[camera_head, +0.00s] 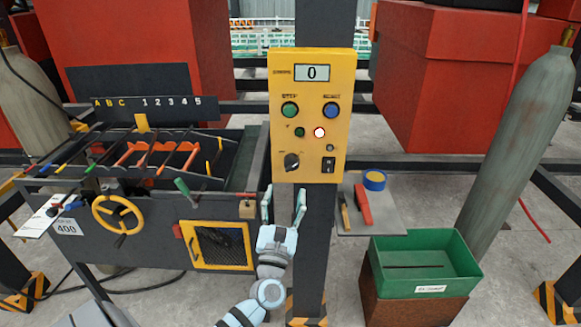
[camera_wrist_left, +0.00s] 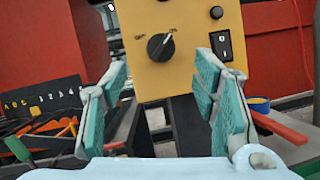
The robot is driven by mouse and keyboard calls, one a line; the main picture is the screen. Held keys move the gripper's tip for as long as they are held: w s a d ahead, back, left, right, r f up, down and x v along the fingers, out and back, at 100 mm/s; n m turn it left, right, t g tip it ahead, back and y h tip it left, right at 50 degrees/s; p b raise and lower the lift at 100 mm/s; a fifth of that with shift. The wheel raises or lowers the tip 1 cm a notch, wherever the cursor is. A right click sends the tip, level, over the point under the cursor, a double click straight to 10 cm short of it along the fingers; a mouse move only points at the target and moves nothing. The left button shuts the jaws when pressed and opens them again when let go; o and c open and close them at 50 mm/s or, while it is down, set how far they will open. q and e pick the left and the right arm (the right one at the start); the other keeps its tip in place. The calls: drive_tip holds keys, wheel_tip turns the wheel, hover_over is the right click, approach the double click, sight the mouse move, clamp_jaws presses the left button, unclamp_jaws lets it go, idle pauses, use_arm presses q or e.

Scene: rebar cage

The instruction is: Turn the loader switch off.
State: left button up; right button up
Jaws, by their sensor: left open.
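A yellow control box (camera_head: 313,140) is fixed on a dark post. Low on its face are a black rotary knob (camera_head: 291,162) and a black rocker switch (camera_head: 328,165). In the left wrist view the knob (camera_wrist_left: 160,47) has small labels at upper left and upper right, and its white mark points to the upper right. The rocker (camera_wrist_left: 221,46) is right of the knob. I cannot tell which of them is the loader switch. My left gripper (camera_head: 283,205) is open and empty, just below the box, with its fingers pointing up toward the knob, apart from it. My right gripper is out of view.
The box has a small display, green and blue buttons and a lit lamp (camera_head: 319,132). Left stands a machine with a yellow handwheel (camera_head: 118,214). Right are a shelf (camera_head: 389,219) with tools and tape, a green bin (camera_head: 424,283) and a gas cylinder (camera_head: 518,145).

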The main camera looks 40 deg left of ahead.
sight(290, 169)
use_arm(q)
drive_tip(key=x, duration=0.8)
drive_tip(key=shift+w, duration=0.25)
drive_tip(key=shift+s, duration=0.1)
